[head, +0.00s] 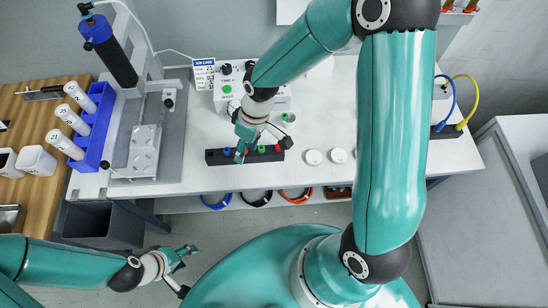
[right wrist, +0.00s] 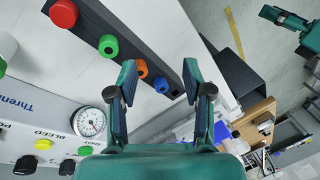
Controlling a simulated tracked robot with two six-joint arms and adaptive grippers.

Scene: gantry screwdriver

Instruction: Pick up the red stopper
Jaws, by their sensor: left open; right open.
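The red stopper (right wrist: 63,13) sits at one end of the black rack (right wrist: 122,35), near the upper left corner of the right wrist view. In the head view it is a small red spot (head: 278,148) at the rack's right end. Green (right wrist: 108,45), orange (right wrist: 142,68) and blue (right wrist: 161,84) stoppers stand in the same rack. My right gripper (right wrist: 158,76) is open and empty, with the orange and blue stoppers showing between its fingers. In the head view it (head: 241,150) is over the rack's left half, away from the red stopper. My left gripper (head: 184,258) is open and empty, in front of the table.
A control box (head: 228,95) with a gauge (right wrist: 90,122) stands behind the rack. A gantry stand (head: 140,150) and a blue holder with white tubes (head: 95,125) are at the left. Two white round pieces (head: 313,157) lie right of the rack.

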